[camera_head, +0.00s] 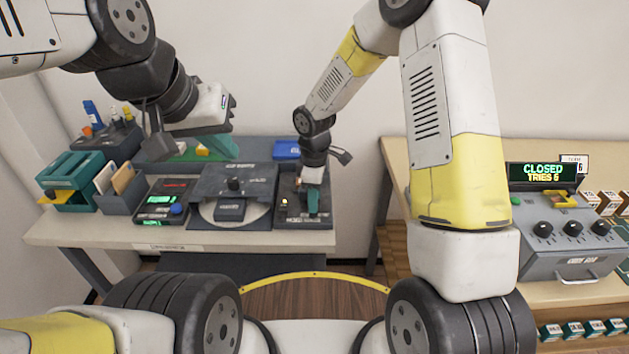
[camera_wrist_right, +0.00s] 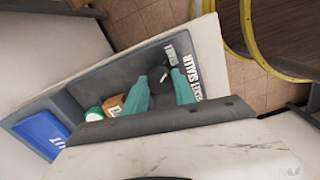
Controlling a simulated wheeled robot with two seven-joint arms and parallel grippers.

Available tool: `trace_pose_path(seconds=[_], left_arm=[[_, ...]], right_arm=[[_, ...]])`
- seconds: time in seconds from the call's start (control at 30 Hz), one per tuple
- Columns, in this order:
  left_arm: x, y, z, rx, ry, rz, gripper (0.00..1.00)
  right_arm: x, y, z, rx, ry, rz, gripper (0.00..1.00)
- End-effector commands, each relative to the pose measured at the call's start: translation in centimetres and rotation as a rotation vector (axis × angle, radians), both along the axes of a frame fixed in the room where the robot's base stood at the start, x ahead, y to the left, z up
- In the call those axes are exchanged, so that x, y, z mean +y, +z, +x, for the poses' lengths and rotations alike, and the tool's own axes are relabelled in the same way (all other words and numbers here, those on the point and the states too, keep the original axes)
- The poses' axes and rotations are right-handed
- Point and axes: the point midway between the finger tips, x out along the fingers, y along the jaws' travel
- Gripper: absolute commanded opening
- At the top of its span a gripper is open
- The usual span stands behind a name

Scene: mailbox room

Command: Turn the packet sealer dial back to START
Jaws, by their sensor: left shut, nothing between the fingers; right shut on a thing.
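The packet sealer (camera_head: 290,216) is a dark grey box at the right end of the left table, with a small lit yellow lamp on top. In the right wrist view, its sloping grey panel (camera_wrist_right: 192,48) carries white lettering. My right gripper (camera_head: 313,207) reaches down onto it, its teal fingers (camera_wrist_right: 166,88) shut around the small dark dial (camera_wrist_right: 161,75), which has a white mark. The dial is mostly hidden by the fingers, and its exact setting cannot be read. My left gripper (camera_head: 229,124) is shut and empty, raised above the back of the left table.
Left of the sealer stand a grey round-plated station (camera_head: 233,182) and a green-lit device (camera_head: 162,204). A blue tray (camera_head: 287,149) lies behind the sealer. A machine with several black knobs (camera_head: 571,245) and a "CLOSED" display stands on the right table.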

Motion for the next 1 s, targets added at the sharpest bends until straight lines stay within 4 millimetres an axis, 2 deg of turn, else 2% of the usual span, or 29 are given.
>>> trace_pose_path(seconds=[0.3,0.83,0.87,0.93,1.0], left_arm=[[0.00,0.00,0.00,0.000,0.000,0.000,0.00],[0.00,0.00,0.00,0.000,0.000,0.000,0.00],[0.00,0.00,0.00,0.000,0.000,0.000,0.00],[0.00,0.00,0.00,0.000,0.000,0.000,0.00],[0.00,0.00,0.00,0.000,0.000,0.000,0.00]], right_arm=[[-0.06,0.04,0.08,-0.002,0.111,0.000,0.00],[-0.07,0.05,0.10,-0.002,0.129,0.000,0.00],[-0.08,0.04,0.10,-0.002,0.129,0.000,0.38],[-0.07,0.04,0.09,-0.002,0.129,0.000,0.52],[-0.05,0.03,0.07,-0.001,0.129,0.000,0.54]])
